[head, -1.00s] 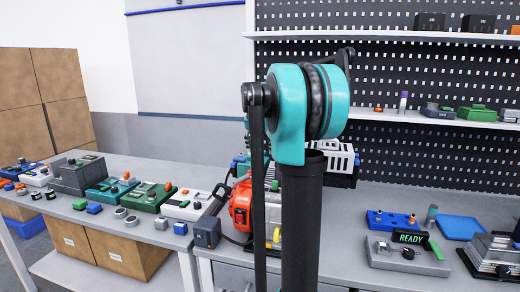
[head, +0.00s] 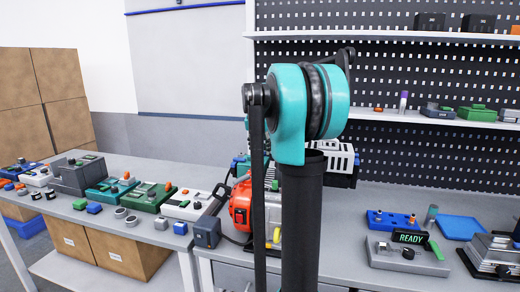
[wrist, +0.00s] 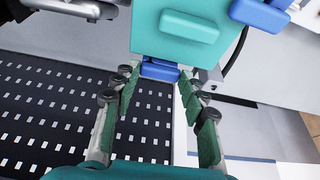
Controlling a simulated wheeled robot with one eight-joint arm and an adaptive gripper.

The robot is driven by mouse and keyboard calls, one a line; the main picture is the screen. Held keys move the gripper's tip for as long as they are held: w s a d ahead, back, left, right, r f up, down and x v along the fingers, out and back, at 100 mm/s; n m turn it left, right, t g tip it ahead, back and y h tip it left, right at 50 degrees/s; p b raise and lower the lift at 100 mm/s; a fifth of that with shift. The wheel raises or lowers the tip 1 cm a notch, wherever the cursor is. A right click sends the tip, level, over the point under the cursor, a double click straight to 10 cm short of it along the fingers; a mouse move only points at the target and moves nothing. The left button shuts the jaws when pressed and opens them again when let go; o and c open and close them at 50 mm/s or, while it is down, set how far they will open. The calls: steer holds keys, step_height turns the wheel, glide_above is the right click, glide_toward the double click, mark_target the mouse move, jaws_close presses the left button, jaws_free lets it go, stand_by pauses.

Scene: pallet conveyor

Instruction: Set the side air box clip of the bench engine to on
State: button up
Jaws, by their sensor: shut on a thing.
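The bench engine, with a red-orange part (head: 240,208), stands on the bench in the head view, partly hidden behind my arm. In the wrist view a teal box (wrist: 178,42) with a raised teal panel fills the top middle. A small blue clip (wrist: 160,71) sits at the box's lower edge. My gripper (wrist: 157,82) has its two green-padded fingers on either side of this clip and is shut on it. The exact contact is hard to see. The head view hides my gripper behind the arm.
Another blue block (wrist: 262,15) and a dark cable lie right of the teal box. A dark perforated panel (wrist: 60,115) is at left. In the head view, several devices crowd the left table, and a READY display (head: 409,237) stands on the right bench.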

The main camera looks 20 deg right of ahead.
steer(key=n, duration=0.2)
steer(key=n+y, duration=0.1)
steer(key=n, duration=0.1)
steer(key=shift+s+d, duration=0.15)
steer(key=shift+s, duration=0.2)
steer(key=n, duration=0.1)
steer(key=n+y, duration=0.1)
steer(key=n, duration=0.1)
steer(key=n+y, duration=0.1)
steer(key=shift+s+d+n+t, duration=0.2)
steer(key=shift+s+n+t, duration=0.05)
steer(key=shift+n+t, duration=0.05)
steer(key=n, duration=0.1)
steer(key=n+y, duration=0.1)
steer(key=n, duration=0.1)
steer(key=n+g, duration=0.1)
steer(key=shift+s+d+n+y, duration=0.2)
steer(key=shift+d+n+y, duration=0.1)
steer(key=shift+y, duration=0.1)
steer(key=shift+d+n+g+y, duration=0.2)
steer(key=shift+n+g+y, duration=0.1)
steer(key=shift+n, duration=0.8)
steer(key=shift+d+n+g+y, duration=0.2)
steer(key=shift+n+y, duration=0.1)
steer(key=shift+n, duration=0.8)
steer(key=o, duration=1.2)
steer(key=shift+c, duration=0.2)
steer(key=shift+s, duration=0.1)
